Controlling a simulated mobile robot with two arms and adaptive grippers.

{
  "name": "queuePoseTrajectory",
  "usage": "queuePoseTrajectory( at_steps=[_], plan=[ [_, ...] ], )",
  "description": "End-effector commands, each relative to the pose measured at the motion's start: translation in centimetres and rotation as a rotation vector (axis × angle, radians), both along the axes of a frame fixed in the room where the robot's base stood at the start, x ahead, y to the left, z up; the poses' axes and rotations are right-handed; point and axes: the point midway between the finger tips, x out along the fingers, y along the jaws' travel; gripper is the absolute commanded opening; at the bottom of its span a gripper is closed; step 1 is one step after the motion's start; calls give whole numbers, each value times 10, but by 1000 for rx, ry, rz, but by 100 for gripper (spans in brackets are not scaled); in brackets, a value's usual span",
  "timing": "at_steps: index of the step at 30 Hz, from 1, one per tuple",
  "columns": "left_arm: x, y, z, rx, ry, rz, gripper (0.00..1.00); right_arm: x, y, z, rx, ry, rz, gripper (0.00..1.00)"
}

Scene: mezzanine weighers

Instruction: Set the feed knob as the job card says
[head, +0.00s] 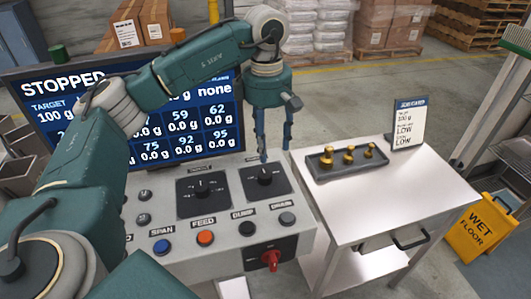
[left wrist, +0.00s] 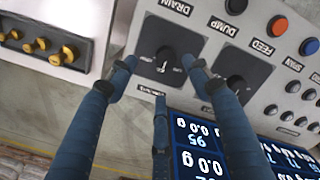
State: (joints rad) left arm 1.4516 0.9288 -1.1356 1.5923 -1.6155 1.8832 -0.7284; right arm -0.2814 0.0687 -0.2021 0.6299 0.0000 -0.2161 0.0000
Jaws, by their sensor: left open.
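The job card (head: 408,122) stands on the steel side table and reads "Target 100 g", then LOW twice; its smaller lines are too small to read. The sloped control panel (head: 150,215) has two black dial plates with knobs, a left one (head: 202,188) and a right one (head: 265,177). Their labels are not clearly legible. My left gripper (head: 275,152) is open and empty, pointing down by the right knob's back edge. In the left wrist view its fingers spread around the right knob (left wrist: 164,60), apparently without gripping it. My right gripper is not in view.
The screen (head: 200,130) behind the panel reads STOPPED and is partly hidden by my left arm. Buttons and a red switch (head: 271,259) lie along the panel front. A tray of brass weights (head: 325,161) sits on the table. A yellow wet-floor sign (head: 480,230) stands right.

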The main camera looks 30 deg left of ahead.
Motion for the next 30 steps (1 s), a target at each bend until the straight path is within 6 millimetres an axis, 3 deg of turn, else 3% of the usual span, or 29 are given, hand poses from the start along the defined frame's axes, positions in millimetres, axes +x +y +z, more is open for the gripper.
queuePoseTrajectory(
  at_steps=[3,5,12,15,19,25,30],
  plan=[
    [-3,14,3,37,10,12,50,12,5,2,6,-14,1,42],
    [-4,15,-2,40,14,12,50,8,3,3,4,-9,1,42],
    [-5,14,-42,38,16,11,50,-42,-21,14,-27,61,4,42],
    [-5,14,-61,38,15,11,50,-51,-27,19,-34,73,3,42],
    [-5,13,-82,36,14,11,50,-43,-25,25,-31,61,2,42],
    [-4,13,-100,35,12,12,50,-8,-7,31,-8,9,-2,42],
    [-4,12,-103,35,10,12,50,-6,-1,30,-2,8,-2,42]
  ],
)
